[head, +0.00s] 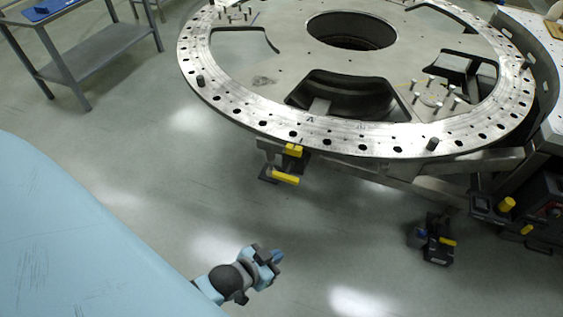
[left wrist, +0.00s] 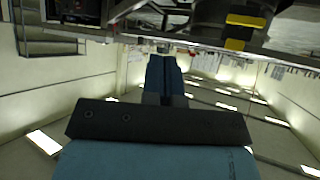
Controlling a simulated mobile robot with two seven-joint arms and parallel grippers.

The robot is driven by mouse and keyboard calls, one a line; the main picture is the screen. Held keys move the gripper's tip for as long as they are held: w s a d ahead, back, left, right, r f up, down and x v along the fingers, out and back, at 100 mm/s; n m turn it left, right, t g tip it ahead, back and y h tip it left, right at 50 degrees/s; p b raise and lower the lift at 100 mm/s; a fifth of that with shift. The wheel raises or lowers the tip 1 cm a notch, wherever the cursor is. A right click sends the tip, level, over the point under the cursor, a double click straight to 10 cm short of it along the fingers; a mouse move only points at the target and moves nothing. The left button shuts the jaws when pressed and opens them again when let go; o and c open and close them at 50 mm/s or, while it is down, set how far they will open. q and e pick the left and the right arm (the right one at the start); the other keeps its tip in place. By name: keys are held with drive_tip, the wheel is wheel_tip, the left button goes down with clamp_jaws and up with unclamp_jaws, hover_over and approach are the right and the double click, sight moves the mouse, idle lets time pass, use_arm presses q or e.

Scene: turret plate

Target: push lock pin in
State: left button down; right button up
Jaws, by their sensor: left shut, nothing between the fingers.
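The round metal turret plate (head: 330,137) fills the top of the head view. Under its near rim sits a dark lock assembly with an upper yellow part (head: 293,150) and a lower yellow handle (head: 285,178). I take this to be the lock pin; how far in it sits I cannot tell. In the left wrist view a yellow and black part (left wrist: 245,21) shows at the top right. My left gripper (head: 277,256) is shut and empty, below and in front of the lock, apart from it. Its blue fingers also show in the left wrist view (left wrist: 164,70). My right gripper is out of view.
A dark device with a yellow handle (head: 447,241) stands at the lower right. More dark equipment with a yellow knob (head: 507,204) is at the right edge. A grey metal cart (head: 90,52) stands at the upper left. The floor around my left gripper is clear.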

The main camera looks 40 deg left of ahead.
sight(285, 180)
use_arm(q)
drive_tip(key=shift+a, duration=0.1)
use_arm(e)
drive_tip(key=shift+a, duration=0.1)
use_arm(q)
drive_tip(key=w+a+f+m+t+y+b, duration=0.3)
drive_tip(key=w+a+f+m+b, duration=0.3)
drive_tip(key=m+b, duration=0.8)
drive_tip(key=w+a+f+m+t+y+b, duration=0.3)
drive_tip(key=w+a+f+m+b, duration=0.4)
drive_tip(key=m+b, duration=0.8)
drive_tip(key=shift+w+m+y+b, duration=0.2)
drive_tip(key=shift+m+y+b, duration=0.1)
drive_tip(key=shift+m+y, duration=0.4)
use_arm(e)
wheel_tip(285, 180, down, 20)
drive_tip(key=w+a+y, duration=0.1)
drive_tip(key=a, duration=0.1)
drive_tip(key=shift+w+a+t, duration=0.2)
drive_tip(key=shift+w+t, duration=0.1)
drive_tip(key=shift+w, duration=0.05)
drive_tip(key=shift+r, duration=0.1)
use_arm(q)
drive_tip(key=x, duration=1.2)
drive_tip(key=shift+w+r, duration=0.25)
drive_tip(key=shift+w, duration=0.15)
drive_tip(key=shift+w+a, duration=0.1)
drive_tip(key=shift+w, duration=0.5)
